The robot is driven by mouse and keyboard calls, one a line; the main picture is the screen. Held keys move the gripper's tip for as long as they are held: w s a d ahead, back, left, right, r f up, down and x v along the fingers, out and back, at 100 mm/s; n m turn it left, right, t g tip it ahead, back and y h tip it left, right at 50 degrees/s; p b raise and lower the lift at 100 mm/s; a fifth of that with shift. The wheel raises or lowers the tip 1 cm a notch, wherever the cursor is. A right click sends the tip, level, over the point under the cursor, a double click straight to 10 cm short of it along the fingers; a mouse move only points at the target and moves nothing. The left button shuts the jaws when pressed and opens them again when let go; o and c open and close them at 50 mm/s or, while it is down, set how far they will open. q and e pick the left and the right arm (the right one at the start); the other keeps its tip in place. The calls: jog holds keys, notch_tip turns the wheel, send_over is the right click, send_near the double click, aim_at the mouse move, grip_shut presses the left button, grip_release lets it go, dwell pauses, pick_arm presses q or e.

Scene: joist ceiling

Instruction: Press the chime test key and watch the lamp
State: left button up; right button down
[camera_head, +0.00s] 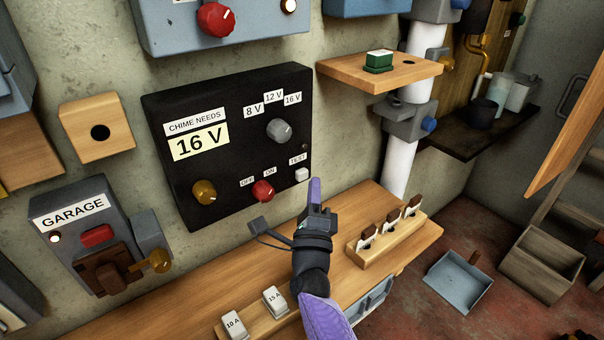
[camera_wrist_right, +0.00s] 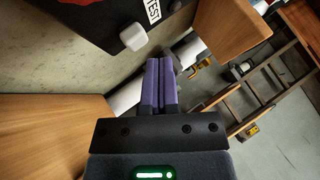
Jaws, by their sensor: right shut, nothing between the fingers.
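The black chime panel (camera_head: 233,100) on the wall reads "CHIME NEEDS 16 V". Its white test key (camera_head: 302,175) sits at the lower right under a TEST label; it also shows in the wrist view (camera_wrist_right: 133,36). A small dark round spot (camera_head: 305,147) above the label may be the lamp; it shows no light. My right gripper (camera_head: 315,183), with purple fingers, is shut and empty. It is just right of and slightly below the key, apart from it in the wrist view (camera_wrist_right: 160,63). My left gripper is not in view.
A wooden shelf (camera_head: 350,72) juts out above right. A bench (camera_head: 345,272) below holds a fuse rack (camera_head: 385,240) and labelled white blocks (camera_head: 274,301).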

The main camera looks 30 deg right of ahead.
dwell(0.5)
jog(key=shift+w, duration=0.45)
jog(key=shift+w+b, duration=0.25)
jog(key=shift+b, duration=0.15)
jog(key=shift+w, duration=0.2)
jog(key=shift+s+p, duration=0.45)
jog(key=shift+s, duration=0.5)
